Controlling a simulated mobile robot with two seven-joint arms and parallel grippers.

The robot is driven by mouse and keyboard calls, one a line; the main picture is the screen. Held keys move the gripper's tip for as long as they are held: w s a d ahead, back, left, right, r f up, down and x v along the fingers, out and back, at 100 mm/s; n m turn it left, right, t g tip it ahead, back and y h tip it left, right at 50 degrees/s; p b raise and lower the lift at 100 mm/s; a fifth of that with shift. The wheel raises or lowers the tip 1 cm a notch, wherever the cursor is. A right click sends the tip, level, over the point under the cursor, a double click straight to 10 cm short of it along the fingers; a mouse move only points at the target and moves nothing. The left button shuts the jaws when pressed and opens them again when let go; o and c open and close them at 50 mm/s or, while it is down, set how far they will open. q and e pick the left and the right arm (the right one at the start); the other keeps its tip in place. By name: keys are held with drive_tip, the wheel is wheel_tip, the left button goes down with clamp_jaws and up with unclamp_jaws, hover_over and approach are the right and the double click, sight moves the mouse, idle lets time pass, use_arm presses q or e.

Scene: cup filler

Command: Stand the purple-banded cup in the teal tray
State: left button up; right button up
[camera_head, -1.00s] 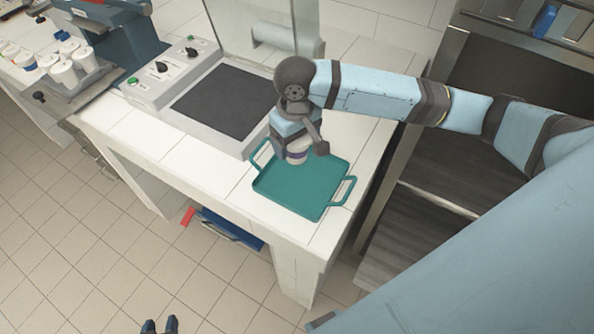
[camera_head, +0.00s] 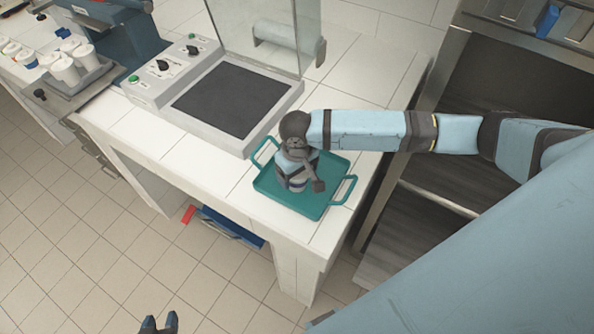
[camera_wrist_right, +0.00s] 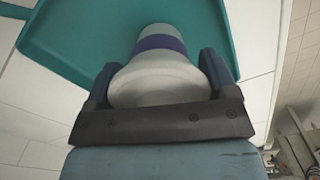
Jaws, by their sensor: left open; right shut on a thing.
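The teal tray (camera_head: 312,208) lies on the white tiled counter and also fills the top of the right wrist view (camera_wrist_right: 70,42). My right gripper (camera_head: 296,178) is over the tray, reaching down into it. It is shut on the purple-banded cup (camera_wrist_right: 158,60), a white cup with a purple band, and a finger shows on each side of it. In the head view the cup (camera_head: 297,184) is mostly hidden by the gripper; I cannot tell whether its base touches the tray. My left gripper (camera_head: 158,322) is open and empty at the bottom edge, over the floor.
A machine with a dark flat plate (camera_head: 235,100) and a clear upright panel (camera_head: 262,30) stands behind the tray. Several white cups (camera_head: 75,65) stand at the far left. The tray's front and right parts are clear.

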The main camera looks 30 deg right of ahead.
drive_tip(key=o, duration=0.9)
drive_tip(key=shift+f, duration=0.1)
wheel_tip(320, 180, up, 12)
drive_tip(key=shift+r, duration=0.2)
drive_tip(key=shift+f, duration=0.1)
